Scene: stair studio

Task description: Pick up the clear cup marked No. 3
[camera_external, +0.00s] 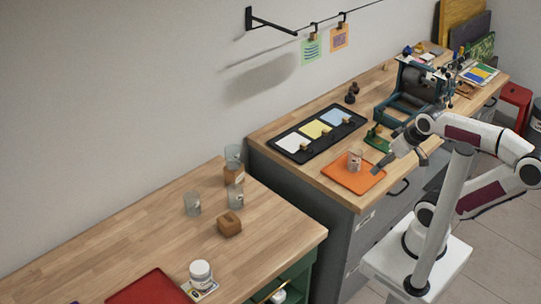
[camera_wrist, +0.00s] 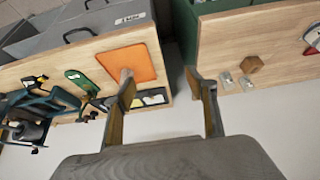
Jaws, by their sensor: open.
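Two clear cups stand on the lower wooden table, one at the left (camera_external: 192,203) and one at the right (camera_external: 236,198). A third clear cup (camera_external: 233,154) sits on a wooden block behind them. The wrist view shows two of the clear cups, one at left (camera_wrist: 227,80) and one at right (camera_wrist: 246,83).
A wooden block (camera_external: 230,224) lies before the cups. A white jar (camera_external: 201,271) and a red tray (camera_external: 150,289) are nearer the front. A black paint tray (camera_external: 287,153), a green tool (camera_external: 379,137) and a press (camera_external: 408,97) occupy the higher bench. A gap separates the tables.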

